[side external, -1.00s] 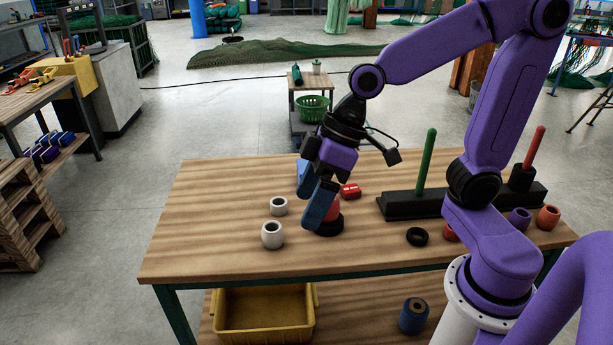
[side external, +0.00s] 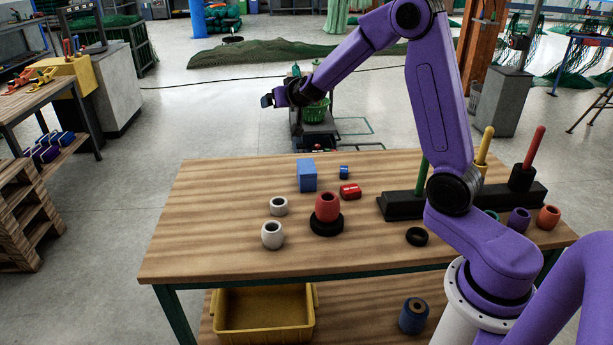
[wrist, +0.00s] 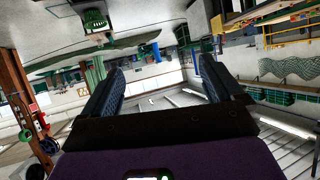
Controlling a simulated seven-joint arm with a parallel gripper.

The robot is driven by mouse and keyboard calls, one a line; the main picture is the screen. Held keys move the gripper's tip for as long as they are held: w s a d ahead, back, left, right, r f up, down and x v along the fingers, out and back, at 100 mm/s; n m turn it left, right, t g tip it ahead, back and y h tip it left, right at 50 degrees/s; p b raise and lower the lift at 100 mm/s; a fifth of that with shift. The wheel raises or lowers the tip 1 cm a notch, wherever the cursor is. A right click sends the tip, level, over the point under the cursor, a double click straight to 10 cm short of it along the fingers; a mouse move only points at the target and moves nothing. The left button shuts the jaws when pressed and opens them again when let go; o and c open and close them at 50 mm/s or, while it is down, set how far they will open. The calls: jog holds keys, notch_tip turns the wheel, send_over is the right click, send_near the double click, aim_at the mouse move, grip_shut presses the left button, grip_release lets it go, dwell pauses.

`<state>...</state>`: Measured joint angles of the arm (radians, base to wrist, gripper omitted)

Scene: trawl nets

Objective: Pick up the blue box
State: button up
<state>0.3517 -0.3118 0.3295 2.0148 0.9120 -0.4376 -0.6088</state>
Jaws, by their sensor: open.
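The blue box (side external: 307,178) stands upright on the wooden table toward its back edge, left of a small blue item (side external: 343,172) and a red block (side external: 350,191). My gripper (side external: 268,100) is raised high beyond the back of the table, apart from the box and pointing away to the left. In the wrist view its two dark blue fingers (wrist: 160,78) are spread apart with nothing between them. The blue box is not visible in the wrist view, which shows the room tilted.
A red pot (side external: 327,207) sits on a black ring (side external: 327,226) in front of the box. Two white rings (side external: 272,235) stand to its left. A black base with upright pegs (side external: 404,207) is on the right. The table's left part is clear.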

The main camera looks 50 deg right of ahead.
jog(key=s+d+f+m+g+h, duration=0.2)
jog(key=d+m+h, duration=0.15)
jog(key=d, duration=0.55)
send_near(306, 165)
jog(key=shift+n+h, duration=0.25)
jog(key=shift+n, duration=0.1)
jog(key=x, duration=0.4)
jog(key=shift+w+d+f, duration=0.1)
jog(key=shift+w+f, duration=0.1)
jog(key=shift+f, duration=0.2)
jog(key=shift+x, duration=2.5)
jog(key=c, duration=1.2)
jog(key=shift+c, duration=0.2)
